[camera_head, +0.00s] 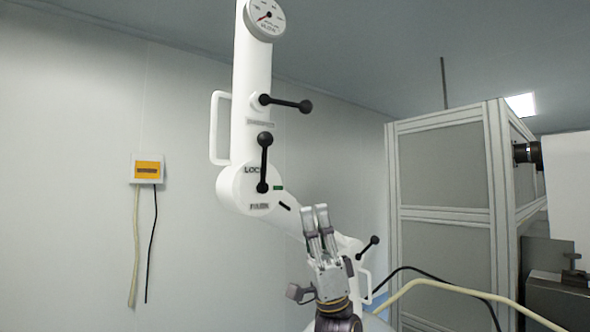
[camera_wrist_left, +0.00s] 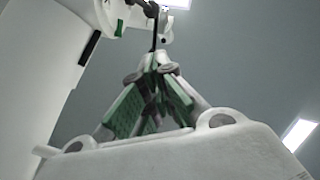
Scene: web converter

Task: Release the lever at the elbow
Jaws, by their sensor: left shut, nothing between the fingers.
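The elbow lever (camera_head: 264,161) is black with a ball at each end. It stands nearly upright on the round white elbow joint (camera_head: 235,187), by the word "LOCK". A short green mark (camera_head: 278,188) and a black mark sit to the right of its lower ball. My left gripper (camera_head: 314,210) points up, below and right of the lever and apart from it in the picture. Its fingers are shut and empty. In the left wrist view the green-padded fingers (camera_wrist_left: 154,68) meet at their tips, with part of a black lever (camera_wrist_left: 155,30) beyond them. My right gripper is out of view.
Another black lever (camera_head: 286,103) and a gauge (camera_head: 265,18) are higher on the white arm, and a third lever (camera_head: 367,247) is lower right. A white handle (camera_head: 215,128) juts left. A grey-panelled enclosure (camera_head: 444,170) stands right. A yellow-fronted box (camera_head: 147,169) hangs on the wall.

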